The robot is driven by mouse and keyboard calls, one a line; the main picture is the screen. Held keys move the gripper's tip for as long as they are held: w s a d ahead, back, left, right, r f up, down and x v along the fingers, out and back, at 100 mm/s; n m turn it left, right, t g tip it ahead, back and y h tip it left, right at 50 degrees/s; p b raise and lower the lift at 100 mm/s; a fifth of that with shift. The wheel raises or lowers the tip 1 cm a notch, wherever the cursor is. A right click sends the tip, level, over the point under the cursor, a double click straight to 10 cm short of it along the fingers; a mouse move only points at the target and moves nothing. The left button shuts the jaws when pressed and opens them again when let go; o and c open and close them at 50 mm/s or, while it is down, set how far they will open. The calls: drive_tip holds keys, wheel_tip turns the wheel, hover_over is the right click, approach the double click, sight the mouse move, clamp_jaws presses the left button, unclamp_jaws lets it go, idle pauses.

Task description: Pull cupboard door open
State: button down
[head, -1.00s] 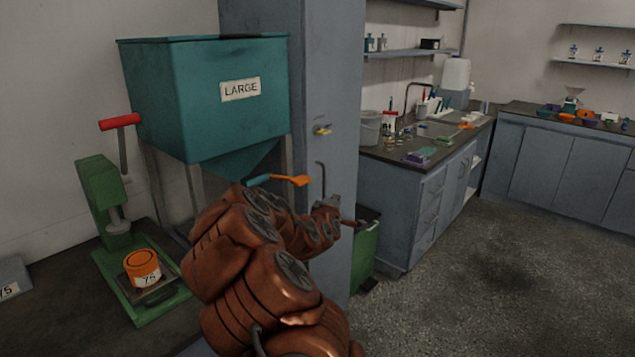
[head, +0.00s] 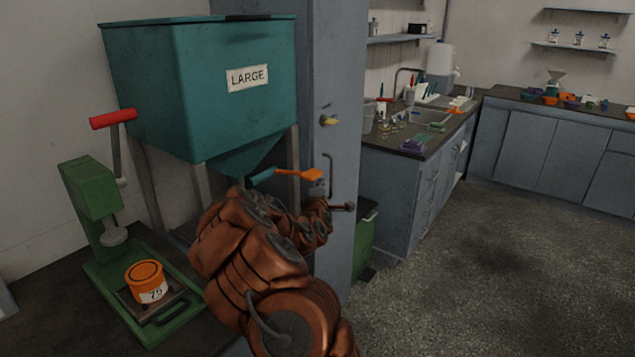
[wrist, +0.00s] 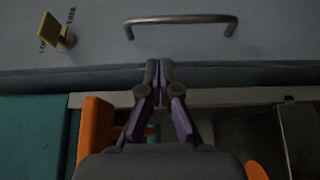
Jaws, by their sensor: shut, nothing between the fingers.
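The cupboard is the tall grey cabinet (head: 345,70) in the middle of the head view, and its door looks closed. Its bar handle (head: 330,174) is upright in the head view and crosses the top of the wrist view (wrist: 180,19). A brass latch knob (head: 329,121) sits above the handle. It shows in the wrist view (wrist: 55,32) beside LOCK and FREE lettering; which word it points to is unclear. My gripper (wrist: 158,72) is shut and empty, its tips near the door's edge and apart from the handle. My arm partly hides it in the head view.
A teal hopper marked LARGE (head: 190,90) stands left of the cupboard, with an orange-ended lever (head: 298,174) close to my arm. A green press (head: 95,190) is on the left bench. A green bin (head: 365,240) stands right of the cupboard. The floor at right is open.

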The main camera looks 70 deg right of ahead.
sight(326, 166)
drive_tip(key=shift+s+p+x, duration=0.15)
drive_tip(key=shift+p+x, duration=0.3)
drive_tip(key=shift+x, duration=1.8)
drive_tip(key=shift+s+p+x, duration=0.15)
drive_tip(key=shift+p+x, duration=0.25)
drive_tip(key=shift+x, duration=1.85)
drive_tip(key=shift+d, duration=0.1)
